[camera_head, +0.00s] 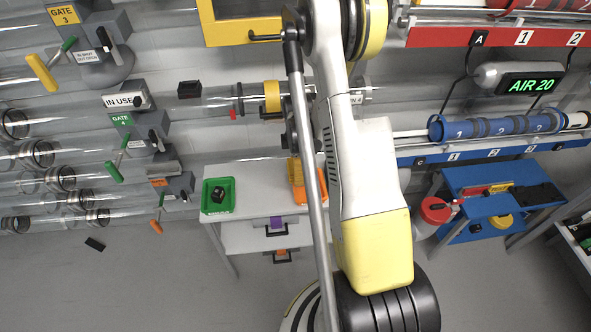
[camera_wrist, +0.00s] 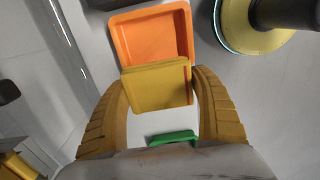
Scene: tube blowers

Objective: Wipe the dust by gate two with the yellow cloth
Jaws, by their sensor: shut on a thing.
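The yellow cloth (camera_wrist: 158,88) is a flat folded pad in the wrist view. My gripper (camera_wrist: 160,76) is shut on it, with one yellow finger at each side. The cloth overlaps the near edge of an orange tray (camera_wrist: 150,36), whose visible inside is empty. I cannot tell whether the cloth touches the tray. In the head view the orange tray (camera_head: 298,194) shows partly on a white table, and my arm hides most of the gripper. No sign reading gate two is legible, and I can make out no dust.
A green tray (camera_head: 217,208) with a dark object stands on the white table (camera_head: 250,184). Clear tubes with gate 3 (camera_head: 64,15) and gate 4 (camera_head: 122,121) handles fill the left. A blue bench (camera_head: 480,178) stands at right. Grey floor is open in front, with a small black piece (camera_head: 95,244).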

